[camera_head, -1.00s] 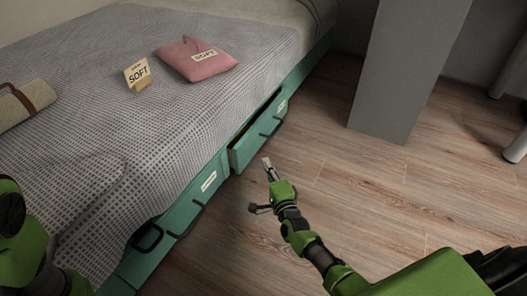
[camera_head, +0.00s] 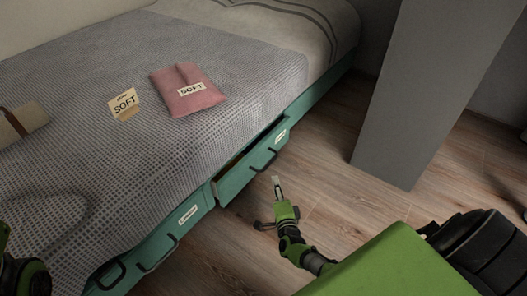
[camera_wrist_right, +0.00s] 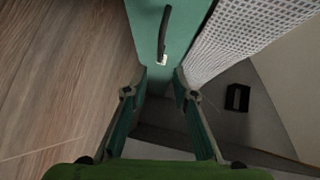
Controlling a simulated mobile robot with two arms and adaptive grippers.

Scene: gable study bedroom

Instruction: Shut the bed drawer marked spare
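The green bed drawer (camera_head: 236,181) is pulled out a little from the bed side, with a dark gap behind its front. It has a black bar handle (camera_head: 266,162) and a small pale label (camera_head: 281,136), too small to read. My right gripper (camera_head: 277,183) is above the floor, just in front of this drawer and apart from it. In the right wrist view its fingers (camera_wrist_right: 162,80) are spread with nothing between them; a green front and a black handle (camera_wrist_right: 165,30) show beyond. Only parts of my left arm show at the left edge; its gripper is out of view.
A nearer green drawer (camera_head: 168,232) with a label and black handles looks flush with the bed. A pink pouch (camera_head: 187,98) and a SOFT card (camera_head: 124,105) are on the bedspread. A grey panel (camera_head: 425,95) stands right of the bed. The wooden floor (camera_head: 335,200) between is clear.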

